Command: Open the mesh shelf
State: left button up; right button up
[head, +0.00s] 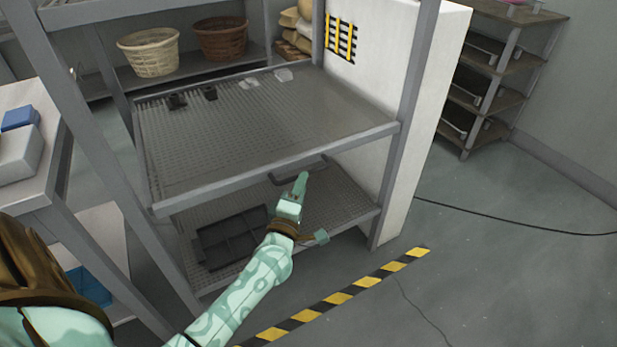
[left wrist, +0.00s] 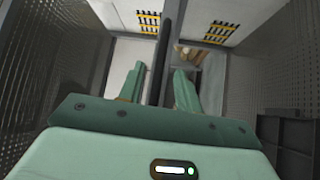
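The mesh shelf (head: 270,115) is a grey perforated deck in a metal rack in the head view. A dark bar handle (head: 314,163) shows just under its front edge, at the right part. In the left wrist view a dark bar (left wrist: 161,62), apparently the handle, runs between the two fingers of my left gripper (left wrist: 159,88). The fingers stand apart, with visible gaps beside the bar. My right gripper is not in view.
A lower mesh deck below holds a dark divided tray (head: 228,238). Small dark and pale pieces lie at the upper deck's back. A white cabinet (head: 410,150) stands right of the rack. A striped floor line (head: 340,298) and open floor lie in front.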

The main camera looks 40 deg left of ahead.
pick_arm(q)
jog(key=x, duration=0.4)
jog(key=shift+w+f+b, duration=0.1)
jog(key=shift+b, duration=0.3)
jog(key=shift+w+a, duration=0.1)
grip_shut()
